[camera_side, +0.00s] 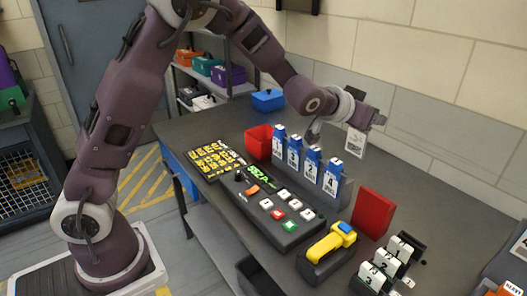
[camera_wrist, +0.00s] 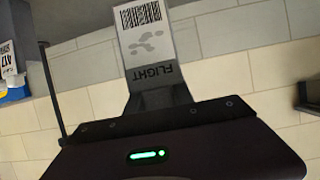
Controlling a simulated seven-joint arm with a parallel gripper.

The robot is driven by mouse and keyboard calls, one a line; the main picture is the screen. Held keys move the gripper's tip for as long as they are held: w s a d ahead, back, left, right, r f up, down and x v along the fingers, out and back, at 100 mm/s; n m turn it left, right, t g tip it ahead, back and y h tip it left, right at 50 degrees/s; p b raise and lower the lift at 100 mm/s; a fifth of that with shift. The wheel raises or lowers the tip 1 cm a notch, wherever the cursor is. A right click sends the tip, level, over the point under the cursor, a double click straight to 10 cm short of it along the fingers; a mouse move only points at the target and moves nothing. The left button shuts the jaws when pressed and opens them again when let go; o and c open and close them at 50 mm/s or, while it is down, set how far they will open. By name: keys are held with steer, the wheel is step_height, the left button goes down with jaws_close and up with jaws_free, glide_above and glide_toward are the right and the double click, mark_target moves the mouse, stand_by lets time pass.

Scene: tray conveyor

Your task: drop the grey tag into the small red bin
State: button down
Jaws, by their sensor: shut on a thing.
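My gripper (camera_side: 361,124) is shut on a pale grey tag (camera_side: 356,143). The tag hangs below the gripper over the right part of the table, clear of the surface. In the wrist view the tag (camera_wrist: 146,38) carries a barcode, a grey mark and the upside-down word FLIGHT, and its lower end is at the dark jaws (camera_wrist: 160,98).
A control panel (camera_side: 280,212), a yellow handset (camera_side: 327,246), a red upright panel (camera_side: 373,212) and numbered white blocks (camera_side: 385,262) sit nearer. A blue box (camera_side: 268,99) is at the back.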

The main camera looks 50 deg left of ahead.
mark_target(263, 127)
steer(key=w+a+h, duration=0.1)
steer(key=w+a, duration=0.2)
steer(key=a, duration=0.6)
steer(key=w+a, duration=0.3)
steer(key=a, duration=0.5)
steer(key=s+a+f+y, duration=0.1)
steer(key=s+a+f, duration=0.2)
steer(key=a, duration=0.9)
steer(key=s+a+f, duration=0.2)
steer(key=s+a, duration=0.1)
steer(key=a, duration=1)
step_height(263, 127, down, 15)
steer(key=shift+a, duration=0.2)
steer(key=shift+w+f, duration=0.1)
steer(key=shift+f, duration=0.15)
steer(key=shift+f, duration=0.45)
steer(key=c, duration=1.1)
jaws_free()
